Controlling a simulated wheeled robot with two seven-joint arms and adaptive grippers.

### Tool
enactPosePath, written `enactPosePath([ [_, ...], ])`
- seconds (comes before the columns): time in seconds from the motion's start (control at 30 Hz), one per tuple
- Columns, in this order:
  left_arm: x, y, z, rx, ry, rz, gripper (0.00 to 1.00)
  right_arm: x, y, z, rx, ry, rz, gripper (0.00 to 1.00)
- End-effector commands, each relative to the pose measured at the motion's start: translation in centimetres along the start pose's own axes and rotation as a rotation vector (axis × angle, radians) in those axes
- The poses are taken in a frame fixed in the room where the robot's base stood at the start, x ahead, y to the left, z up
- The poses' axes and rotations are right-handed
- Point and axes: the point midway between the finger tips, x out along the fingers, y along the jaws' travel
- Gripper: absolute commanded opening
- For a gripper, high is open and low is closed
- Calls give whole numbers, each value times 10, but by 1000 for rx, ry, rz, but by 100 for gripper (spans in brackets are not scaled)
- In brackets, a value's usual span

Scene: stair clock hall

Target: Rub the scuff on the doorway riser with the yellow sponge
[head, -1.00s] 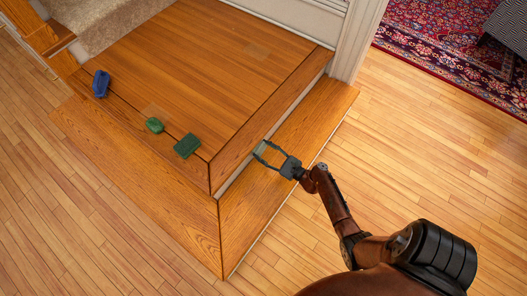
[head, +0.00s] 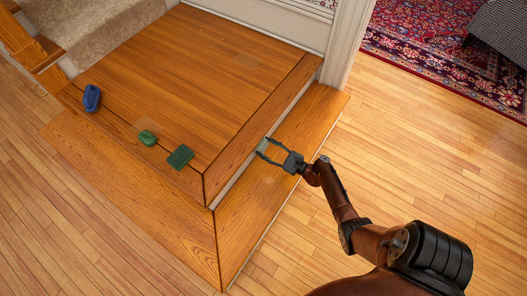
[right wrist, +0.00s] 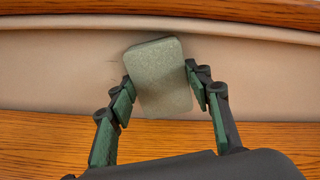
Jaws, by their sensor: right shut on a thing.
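My right gripper (head: 264,150) is shut on a pale grey-green block, the sponge (right wrist: 158,78), at the doorway-side riser. In the right wrist view, the sponge sits between the fingertips (right wrist: 158,84), in front of the cream riser (right wrist: 45,80). I cannot tell whether it touches the riser. Faint dark scuff lines (right wrist: 115,68) show on the riser just left of the sponge; the sponge may hide more of them. No clearly yellow sponge shows. My left gripper is not in view.
On the wooden landing (head: 190,70) lie a blue item (head: 92,98), a small green item (head: 147,138) and a dark green block (head: 180,157), left of my arm. A lower wooden step (head: 255,205) runs under the gripper. A white door post (head: 345,45) stands beyond.

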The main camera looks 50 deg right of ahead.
Motion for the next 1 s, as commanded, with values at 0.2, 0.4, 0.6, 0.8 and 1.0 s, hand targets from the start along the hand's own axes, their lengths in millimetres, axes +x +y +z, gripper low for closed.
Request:
enactPosePath([
  [0.2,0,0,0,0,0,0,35,3,-10,1,-2,-3,-6,26],
  [0.4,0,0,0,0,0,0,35,2,-27,-4,-3,-3,-8,26],
  [0.6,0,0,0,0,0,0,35,2,-41,-9,-3,-3,-7,26],
  [0.8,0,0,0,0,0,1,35,-1,-44,-10,-2,-4,-5,26],
  [1.0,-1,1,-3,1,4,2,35,-1,-38,-9,-1,-4,-3,26],
])
